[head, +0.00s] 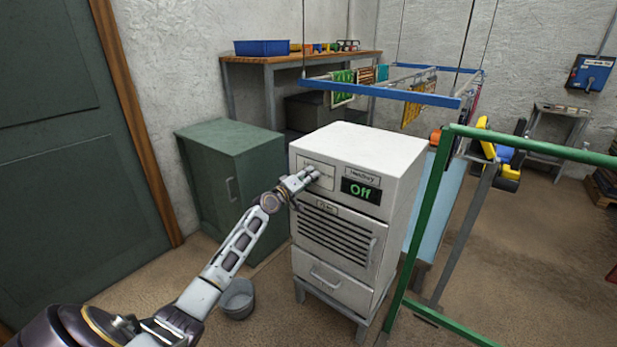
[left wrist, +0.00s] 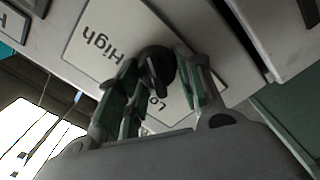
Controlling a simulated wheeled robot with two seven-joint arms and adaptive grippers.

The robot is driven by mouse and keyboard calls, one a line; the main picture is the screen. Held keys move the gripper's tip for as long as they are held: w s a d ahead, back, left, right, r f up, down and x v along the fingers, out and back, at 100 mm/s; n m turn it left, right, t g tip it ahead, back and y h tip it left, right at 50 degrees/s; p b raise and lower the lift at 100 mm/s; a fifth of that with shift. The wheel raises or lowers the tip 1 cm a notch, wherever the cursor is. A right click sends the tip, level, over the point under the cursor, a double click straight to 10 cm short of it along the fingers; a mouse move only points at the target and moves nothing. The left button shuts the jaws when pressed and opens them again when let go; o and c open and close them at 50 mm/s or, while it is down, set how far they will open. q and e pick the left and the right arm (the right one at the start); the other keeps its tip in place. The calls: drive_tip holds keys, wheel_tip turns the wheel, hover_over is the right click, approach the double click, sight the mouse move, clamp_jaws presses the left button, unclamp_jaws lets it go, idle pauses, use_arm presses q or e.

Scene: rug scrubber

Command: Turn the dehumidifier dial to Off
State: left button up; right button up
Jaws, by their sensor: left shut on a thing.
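The white dehumidifier (head: 395,160) stands on a low grey stand, with a dial plate (head: 318,165) at the upper left of its front. A dark display (head: 361,190) beside the plate reads "Off" in green. My left gripper (head: 309,178) is at the dial plate and hides the dial in the head view. In the left wrist view the black dial (left wrist: 155,58) sits between the fingers of my left gripper (left wrist: 162,72), which is shut on it. The plate (left wrist: 100,38) shows "High" and part of "Lo". My right gripper is out of view.
A green cabinet (head: 240,165) stands left of the dehumidifier, and a grey bucket (head: 237,299) is on the floor near my left arm. A green rail frame (head: 420,232) stands close on the right. A blue hanging rack (head: 395,93) is behind.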

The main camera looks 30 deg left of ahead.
use_arm(q)
drive_tip(key=shift+a+n, duration=0.1)
drive_tip(key=shift+n, duration=0.2)
drive_tip(key=o, duration=0.9)
drive_tip(key=shift+c, duration=0.2)
drive_tip(key=s, duration=1.2)
drive_tip(key=shift+a, duration=0.45)
idle(0.7)
